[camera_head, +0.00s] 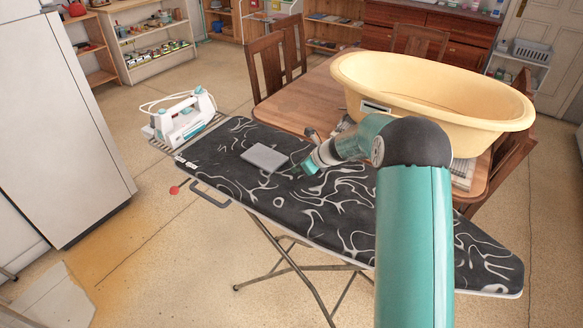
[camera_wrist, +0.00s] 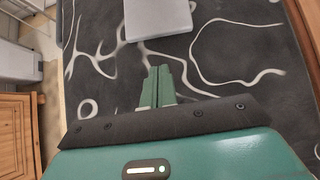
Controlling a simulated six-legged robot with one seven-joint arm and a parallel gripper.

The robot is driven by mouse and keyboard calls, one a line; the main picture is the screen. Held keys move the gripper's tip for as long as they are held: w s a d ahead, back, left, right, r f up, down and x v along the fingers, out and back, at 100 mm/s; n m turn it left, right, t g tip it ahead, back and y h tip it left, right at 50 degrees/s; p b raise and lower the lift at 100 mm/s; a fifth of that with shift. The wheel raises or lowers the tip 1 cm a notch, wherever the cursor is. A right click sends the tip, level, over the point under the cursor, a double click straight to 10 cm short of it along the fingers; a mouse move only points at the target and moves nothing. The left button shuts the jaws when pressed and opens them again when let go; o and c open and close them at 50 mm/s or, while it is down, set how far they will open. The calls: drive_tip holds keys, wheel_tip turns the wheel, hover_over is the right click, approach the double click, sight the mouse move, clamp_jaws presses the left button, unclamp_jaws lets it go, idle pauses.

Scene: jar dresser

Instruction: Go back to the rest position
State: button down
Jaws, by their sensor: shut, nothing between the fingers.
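My gripper (camera_wrist: 158,86) shows in the wrist view with its two green fingers together and nothing between them. It is over the black ironing board with white swirls (camera_wrist: 215,70). In the head view, my arm reaches over the board (camera_head: 330,222) from the lower right, and my gripper (camera_head: 306,170) is near the middle of its far half. A flat grey item (camera_head: 264,157) lies on the board just left of my gripper. In the wrist view, this grey item (camera_wrist: 158,17) is ahead of the fingertips and apart from them.
A white and teal iron (camera_head: 184,120) stands on the rack at the board's left end. A large yellow basin (camera_head: 430,90) rests on the wooden table (camera_head: 305,103) behind the board. Wooden chairs (camera_head: 275,62) stand around it. A white cabinet (camera_head: 55,110) is at left. Floor between is clear.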

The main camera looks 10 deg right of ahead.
drive_tip(key=v, duration=0.8)
drive_tip(key=shift+d+r, duration=0.15)
drive_tip(key=shift+r, duration=0.15)
drive_tip(key=s+a+r+n+g+h, duration=0.1)
drive_tip(key=s+a+r+n+h, duration=0.15)
drive_tip(key=s+r+n, duration=1.35)
drive_tip(key=s+d+n+h, duration=0.1)
drive_tip(key=s+n, duration=0.4)
drive_tip(key=s, duration=0.7)
drive_tip(key=s+d+n+h, duration=0.1)
drive_tip(key=s+n+h, duration=0.2)
drive_tip(key=s, duration=0.9)
drive_tip(key=shift+d+r+n+t, duration=0.2)
drive_tip(key=shift+d+n+t, duration=0.2)
drive_tip(key=shift+n, duration=0.6)
